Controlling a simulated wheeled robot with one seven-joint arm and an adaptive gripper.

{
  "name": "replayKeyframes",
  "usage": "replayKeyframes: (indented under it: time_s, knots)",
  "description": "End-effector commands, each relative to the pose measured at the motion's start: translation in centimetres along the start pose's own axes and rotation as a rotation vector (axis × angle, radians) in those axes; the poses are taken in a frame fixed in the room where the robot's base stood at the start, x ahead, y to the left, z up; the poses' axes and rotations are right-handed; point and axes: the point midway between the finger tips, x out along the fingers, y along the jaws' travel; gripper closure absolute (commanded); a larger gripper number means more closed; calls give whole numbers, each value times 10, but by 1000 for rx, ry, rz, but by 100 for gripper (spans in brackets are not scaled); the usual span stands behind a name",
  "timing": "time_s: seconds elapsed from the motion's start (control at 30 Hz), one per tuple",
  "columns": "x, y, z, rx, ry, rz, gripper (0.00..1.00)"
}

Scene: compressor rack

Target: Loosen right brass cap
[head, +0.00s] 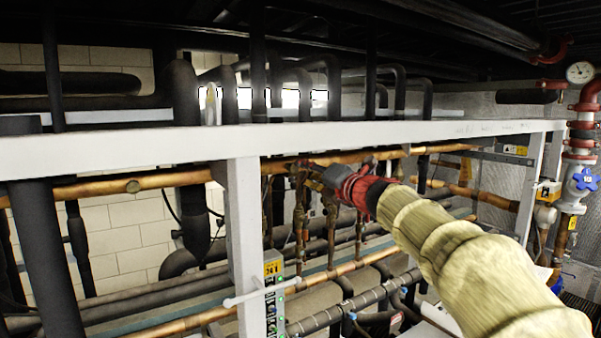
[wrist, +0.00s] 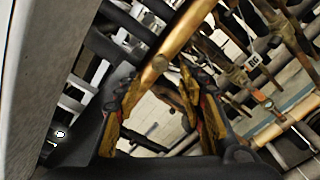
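A copper pipe (head: 80,190) runs under the white beam, with a round brass cap (head: 133,186) on its left part. My gripper (head: 322,178) is at the right part of this pipe, under the beam, and hides what lies right behind it. In the wrist view a round brass cap (wrist: 160,62) sits on the copper pipe (wrist: 188,28), just beyond my gripper (wrist: 159,80). The two fingers stand apart, one on each side of the cap's line, with a gap between them. I see nothing held. I cannot tell whether a finger touches the pipe.
A white beam (head: 200,146) and post (head: 243,215) stand close to the left of my gripper. Brass valves and thin pipes (head: 300,205) hang around it. A panel with green lights (head: 274,295) is on the post. Red pipework with a gauge (head: 579,72) is far right.

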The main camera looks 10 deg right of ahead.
Motion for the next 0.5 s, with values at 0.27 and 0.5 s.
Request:
replayKeyframes:
  time_s: [0.27,0.5]
  knots:
    - [-48,-1,0,-1,-1,-2,60]
    - [-63,-1,0,0,1,-1,60]
